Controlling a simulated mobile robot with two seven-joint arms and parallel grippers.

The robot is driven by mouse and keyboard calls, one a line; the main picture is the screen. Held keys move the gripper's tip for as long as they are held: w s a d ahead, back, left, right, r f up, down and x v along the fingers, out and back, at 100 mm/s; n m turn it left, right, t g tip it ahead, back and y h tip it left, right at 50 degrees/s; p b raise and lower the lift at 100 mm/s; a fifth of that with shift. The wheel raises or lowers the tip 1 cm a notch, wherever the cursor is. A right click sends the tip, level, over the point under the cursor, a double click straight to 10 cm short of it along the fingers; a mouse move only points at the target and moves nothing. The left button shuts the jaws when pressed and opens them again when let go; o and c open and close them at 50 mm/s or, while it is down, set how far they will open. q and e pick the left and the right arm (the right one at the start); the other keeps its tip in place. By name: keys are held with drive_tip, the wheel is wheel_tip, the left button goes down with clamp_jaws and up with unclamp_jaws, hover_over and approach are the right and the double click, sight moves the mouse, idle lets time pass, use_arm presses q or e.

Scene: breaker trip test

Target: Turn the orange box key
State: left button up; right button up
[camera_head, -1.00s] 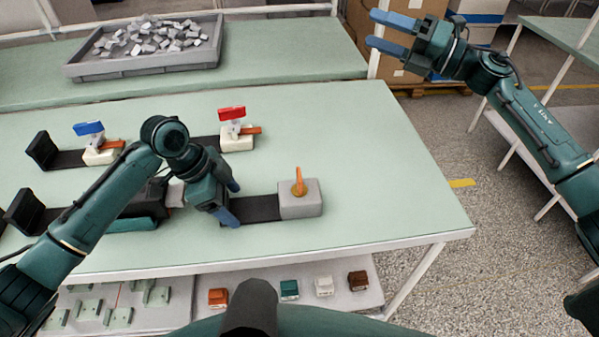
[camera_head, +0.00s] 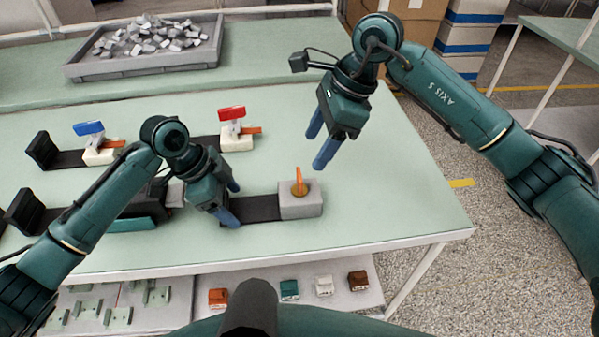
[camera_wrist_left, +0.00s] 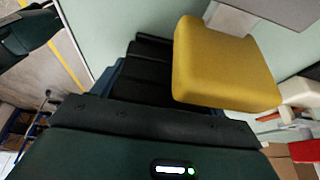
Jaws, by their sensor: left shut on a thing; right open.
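The orange key (camera_head: 300,184) stands upright on top of a grey box (camera_head: 301,203) at the right of the table. A black strip (camera_head: 256,208) runs left from this box. My right gripper (camera_head: 318,148) is open and empty, pointing down above and behind the grey box, apart from the key.
A blue lever (camera_head: 89,128) and a red lever (camera_head: 232,113) stand on pale boxes at the back. A grey tray (camera_head: 140,70) of metal pieces is on the far table. The table (camera_head: 400,190) right of the key is clear.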

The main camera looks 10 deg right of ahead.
sight(300, 174)
drive_tip(key=x, duration=0.8)
drive_tip(key=shift+a+f, duration=0.2)
drive_tip(key=shift+f, duration=0.15)
drive_tip(key=shift+c, duration=0.4)
drive_tip(key=c, duration=0.9)
